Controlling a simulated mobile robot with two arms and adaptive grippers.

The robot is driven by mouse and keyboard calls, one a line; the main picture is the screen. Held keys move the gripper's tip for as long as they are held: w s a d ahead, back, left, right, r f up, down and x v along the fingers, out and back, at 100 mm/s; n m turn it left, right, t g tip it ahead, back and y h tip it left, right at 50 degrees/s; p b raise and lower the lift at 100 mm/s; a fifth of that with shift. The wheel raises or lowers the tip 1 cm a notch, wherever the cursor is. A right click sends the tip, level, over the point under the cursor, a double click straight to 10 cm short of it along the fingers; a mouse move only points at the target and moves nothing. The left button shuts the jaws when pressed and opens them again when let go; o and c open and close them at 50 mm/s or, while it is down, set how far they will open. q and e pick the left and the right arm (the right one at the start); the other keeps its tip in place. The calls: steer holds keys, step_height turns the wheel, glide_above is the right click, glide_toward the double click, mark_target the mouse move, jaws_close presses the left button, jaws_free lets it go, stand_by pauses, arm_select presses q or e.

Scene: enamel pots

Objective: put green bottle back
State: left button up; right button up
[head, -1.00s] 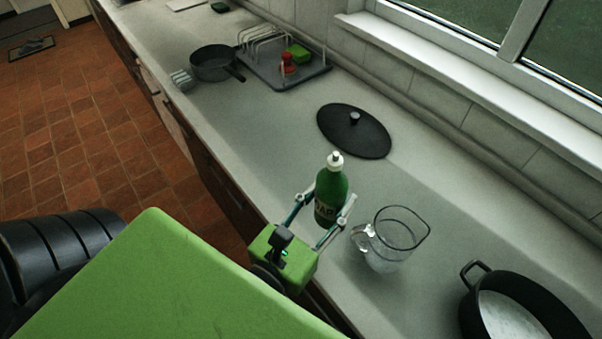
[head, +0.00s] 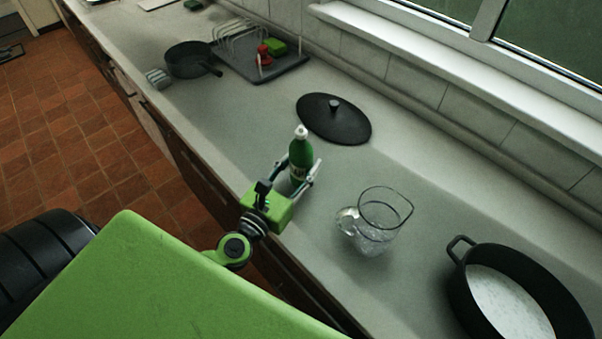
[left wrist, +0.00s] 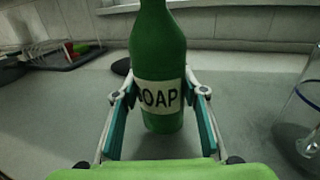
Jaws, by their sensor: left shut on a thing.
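The green soap bottle (head: 300,158), with a white cap and a light label, is upright over the counter. In the left wrist view the bottle (left wrist: 158,58) stands between the fingers, its label partly showing "OAP" and its top cut off by the frame. My left gripper (head: 296,176) is shut on the bottle's lower part. The bottle's base is close to the counter surface; I cannot tell if it touches. My right gripper is in neither view.
A glass jug (head: 377,228) stands right of the bottle, with a black pot (head: 467,285) beyond it. A black lid (head: 345,127) lies behind. A dark pan (head: 188,62) and a grey drying rack (head: 283,72) with red and green items are farther off. Counter between is clear.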

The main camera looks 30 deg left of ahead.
arm_select(q)
steer(key=shift+d+f, duration=0.1)
steer(key=shift+f, duration=1)
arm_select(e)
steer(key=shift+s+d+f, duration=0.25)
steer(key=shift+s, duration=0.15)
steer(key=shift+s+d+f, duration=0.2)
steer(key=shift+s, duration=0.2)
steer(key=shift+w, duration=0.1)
arm_select(q)
steer(key=shift+s+f+b, duration=0.1)
steer(key=shift+b, duration=0.2)
steer(key=o, duration=1.3)
steer(key=shift+f, duration=0.1)
steer(key=shift+o, duration=0.2)
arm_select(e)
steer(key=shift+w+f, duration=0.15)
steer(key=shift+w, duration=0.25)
